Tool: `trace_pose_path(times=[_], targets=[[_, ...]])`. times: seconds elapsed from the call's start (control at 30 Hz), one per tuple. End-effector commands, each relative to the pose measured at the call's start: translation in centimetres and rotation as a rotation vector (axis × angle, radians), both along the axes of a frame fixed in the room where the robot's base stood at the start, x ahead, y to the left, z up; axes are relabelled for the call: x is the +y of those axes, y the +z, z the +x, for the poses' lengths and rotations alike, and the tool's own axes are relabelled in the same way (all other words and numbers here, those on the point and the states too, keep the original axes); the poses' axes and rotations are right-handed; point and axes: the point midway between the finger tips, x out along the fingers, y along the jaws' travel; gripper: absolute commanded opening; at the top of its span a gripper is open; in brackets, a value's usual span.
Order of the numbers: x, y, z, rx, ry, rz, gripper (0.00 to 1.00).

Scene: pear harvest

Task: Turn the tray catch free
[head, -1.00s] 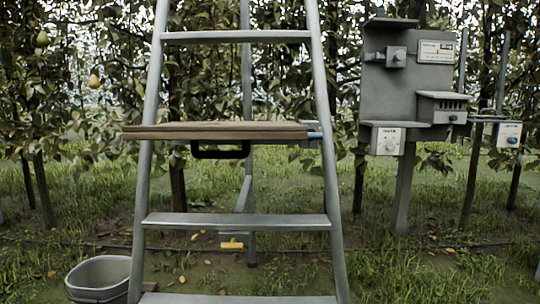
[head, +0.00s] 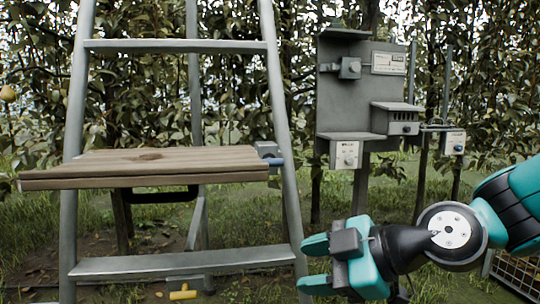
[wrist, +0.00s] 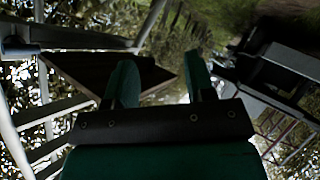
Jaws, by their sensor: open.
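The wooden tray (head: 150,166) lies flat across the stepladder (head: 282,120) at mid height. The tray catch (head: 269,154), a grey block with a short blue bar, sits at the tray's right end beside the ladder's right rail. My gripper (head: 316,264) is open and empty, in front of the ladder's right rail, lower in the picture than the catch and to its right, apart from it. In the wrist view the two teal fingers (wrist: 160,82) stand apart with nothing between them. The dark underside of what looks like the tray shows there at left. I cannot make out the catch there.
A grey post-mounted panel (head: 345,95) with several boxes stands right of the ladder. A black handle (head: 160,197) hangs under the tray. A yellow piece (head: 183,294) shows near the bottom. A wire crate (head: 517,272) is at lower right. Pear foliage fills the back.

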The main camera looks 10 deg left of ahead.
Motion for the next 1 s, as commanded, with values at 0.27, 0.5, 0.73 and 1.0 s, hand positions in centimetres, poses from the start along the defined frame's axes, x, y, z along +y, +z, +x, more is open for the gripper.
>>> trace_pose_path(times=[0.27, 0.5, 0.73, 1.0], targets=[[1.3, 4.7, 10.9, -0.828, -0.078, 0.047, 0.5], [-1.0, 5.0, 15.6, -1.165, -0.262, -0.113, 0.5], [-1.0, 5.5, 17.2, -1.222, -0.301, -0.163, 0.5], [2.1, 6.8, 20.9, -1.223, -0.299, -0.161, 0.5]])
